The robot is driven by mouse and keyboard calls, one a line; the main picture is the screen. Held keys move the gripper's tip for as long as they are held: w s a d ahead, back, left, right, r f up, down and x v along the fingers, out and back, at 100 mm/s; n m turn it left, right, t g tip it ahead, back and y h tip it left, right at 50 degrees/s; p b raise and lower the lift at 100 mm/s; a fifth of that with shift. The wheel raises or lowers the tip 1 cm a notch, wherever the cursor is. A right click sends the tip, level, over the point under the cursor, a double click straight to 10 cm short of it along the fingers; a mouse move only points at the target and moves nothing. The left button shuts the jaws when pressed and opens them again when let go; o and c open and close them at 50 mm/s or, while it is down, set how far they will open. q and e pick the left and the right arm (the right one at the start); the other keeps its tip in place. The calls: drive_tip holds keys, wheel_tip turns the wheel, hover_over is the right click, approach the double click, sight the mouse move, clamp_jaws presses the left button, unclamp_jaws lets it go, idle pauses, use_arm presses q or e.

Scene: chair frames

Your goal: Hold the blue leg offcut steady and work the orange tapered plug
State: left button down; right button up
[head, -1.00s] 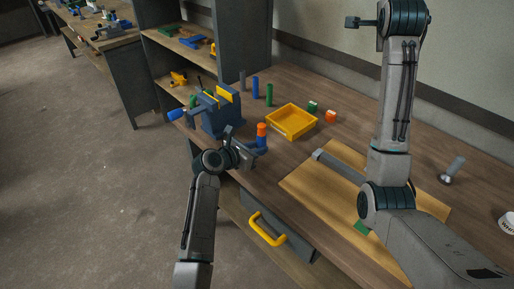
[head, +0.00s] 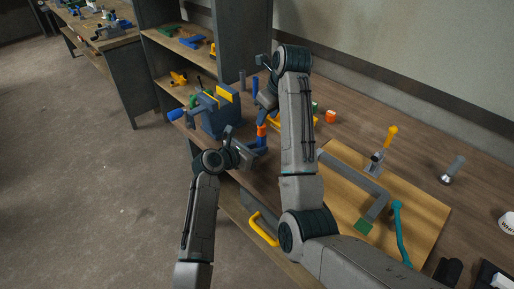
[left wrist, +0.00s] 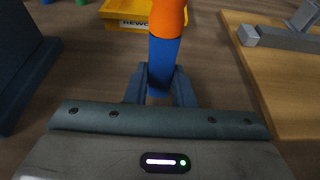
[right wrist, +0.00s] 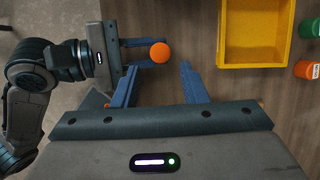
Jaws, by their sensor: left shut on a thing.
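The blue leg offcut (left wrist: 164,62) stands upright between the fingers of my left gripper (left wrist: 160,88), which is shut on it. In the head view the offcut (head: 262,142) is small and partly covered by the fingers. The orange tapered plug (left wrist: 168,18) sits on top of the offcut. In the right wrist view the plug's round end (right wrist: 160,53) faces the camera, just beyond the tips of my right gripper (right wrist: 157,72). My right gripper is open and empty, with the plug roughly between the lines of its fingers. Their height gap is hard to tell.
A yellow bin (right wrist: 222,35) stands right of the plug, with a green (right wrist: 309,28) and an orange piece (right wrist: 306,69) beyond it. A blue vise (head: 222,116) stands left of my grippers. A tan board (head: 335,205) with a grey frame lies to the right.

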sight(264, 127)
use_arm(q)
drive_tip(key=shift+f, duration=0.25)
use_arm(e)
drive_tip(key=shift+x, duration=2.4)
drive_tip(key=shift+c, duration=0.5)
clamp_jaws()
drive_tip(key=shift+r, duration=0.4)
drive_tip(key=shift+r, duration=2.4)
drive_tip(key=w+d+r, duration=0.4)
drive_tip(key=r, duration=0.2)
